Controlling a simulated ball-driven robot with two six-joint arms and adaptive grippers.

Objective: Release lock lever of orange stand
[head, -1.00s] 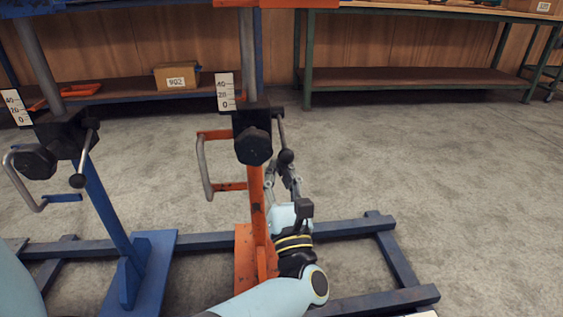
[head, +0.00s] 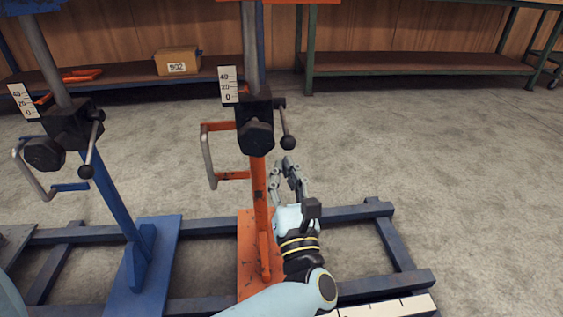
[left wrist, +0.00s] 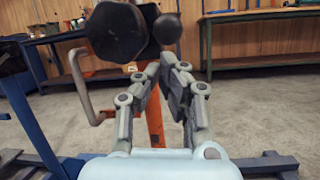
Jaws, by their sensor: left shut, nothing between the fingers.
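The orange stand (head: 259,195) rises in the middle of the head view, with a black clamp block and a dark knob (head: 256,138). Its lock lever (head: 285,120) is a thin metal rod on the block's right side, hanging down to a black ball end (head: 288,143). In the left wrist view the ball (left wrist: 167,28) is right of the large dark knob (left wrist: 114,32). My left gripper (head: 288,165) is shut and empty just below the ball, right of the orange post. In the left wrist view its fingertips (left wrist: 166,66) are below the ball, apparently apart from it. My right gripper is not in view.
A blue stand (head: 110,195) with its own crank and lever (head: 93,145) is at the left. An orange-and-grey crank handle (head: 208,155) sticks out left of the orange post. Blue floor rails (head: 345,215) run behind my arm. The floor at the right is clear.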

